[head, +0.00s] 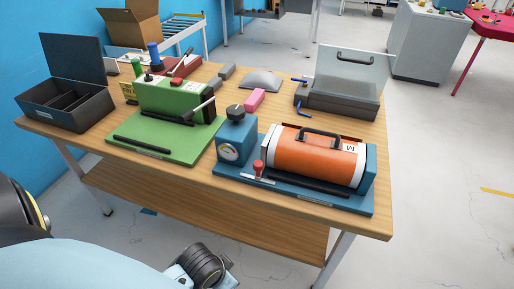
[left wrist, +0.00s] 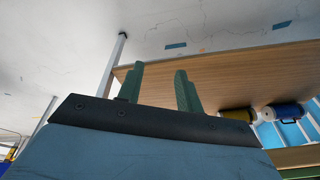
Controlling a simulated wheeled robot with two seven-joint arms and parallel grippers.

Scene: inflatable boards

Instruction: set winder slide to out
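A blue board (head: 240,181) lies along the near right edge of the table. It carries an orange drum (head: 310,152) with a black handle and an "M" label, a blue box with a gauge (head: 229,152) and black knob, and a small red-topped lever (head: 258,168). A green board (head: 150,138) to its left carries a green housing (head: 165,100) with a dark lever. I cannot tell which part is the winder slide. In the left wrist view my left gripper (left wrist: 160,82) has its green fingers apart with nothing between them. My right gripper is not in view.
The wooden table (head: 345,219) also holds a black divided box (head: 70,100), a grey open case (head: 340,97), a pink block (head: 254,100) and grey blocks. A lower shelf (head: 200,215) runs beneath.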

